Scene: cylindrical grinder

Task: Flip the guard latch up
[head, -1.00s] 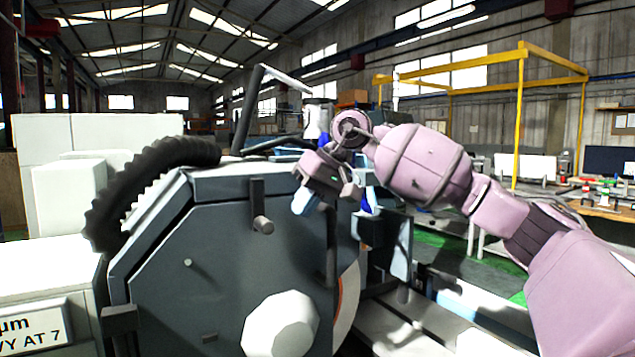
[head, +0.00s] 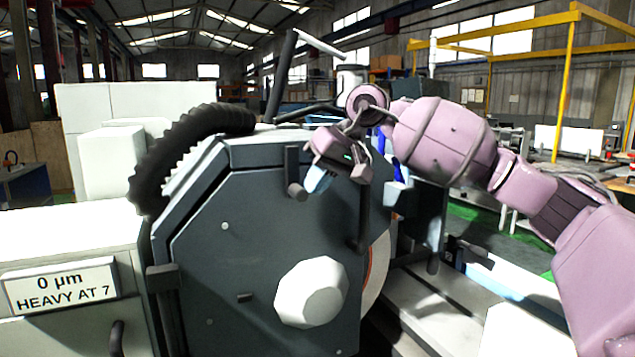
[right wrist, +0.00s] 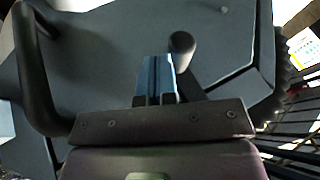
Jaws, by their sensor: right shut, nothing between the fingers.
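The guard latch (head: 293,168) is a dark bar with a round grey knob at its lower end, on the upper front face of the grey wheel guard (head: 250,235). It hangs down in the head view. Its knob (right wrist: 182,42) also shows in the right wrist view, just beyond and right of the fingertips. My right gripper (head: 318,182) is shut and empty, with blue fingers, just right of the knob. The fingers (right wrist: 157,62) show close together in the right wrist view; whether they touch the latch I cannot tell. My left gripper is out of view.
A large pale knob (head: 311,292) sits low on the guard. A black ribbed hose (head: 185,150) curves over its left side. A dark bent handle (head: 363,215) stands at the guard's right edge. A sign (head: 62,286) reads "0 µm HEAVY AT 7".

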